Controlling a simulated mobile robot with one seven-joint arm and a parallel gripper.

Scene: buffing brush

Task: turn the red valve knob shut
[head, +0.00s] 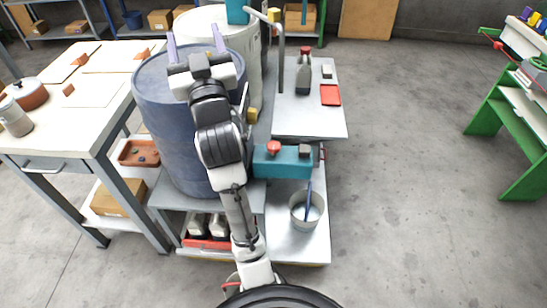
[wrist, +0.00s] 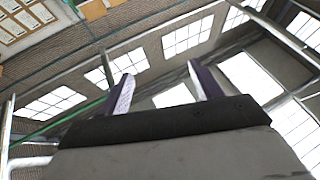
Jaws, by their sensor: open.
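A red knob (head: 273,147) sits on top of a teal box (head: 284,163) on the cart, right of my arm in the head view. I cannot tell for certain that it is the valve knob. My gripper (head: 195,42) is open and empty, with its two pale purple fingers pointing up, over the blue drum in the picture and up and left of the red knob. The knob is not in the wrist view.
A blue drum (head: 172,115) stands behind my arm, with a pale drum (head: 205,18) beyond. A bucket (head: 306,211) stands on the lower cart shelf.

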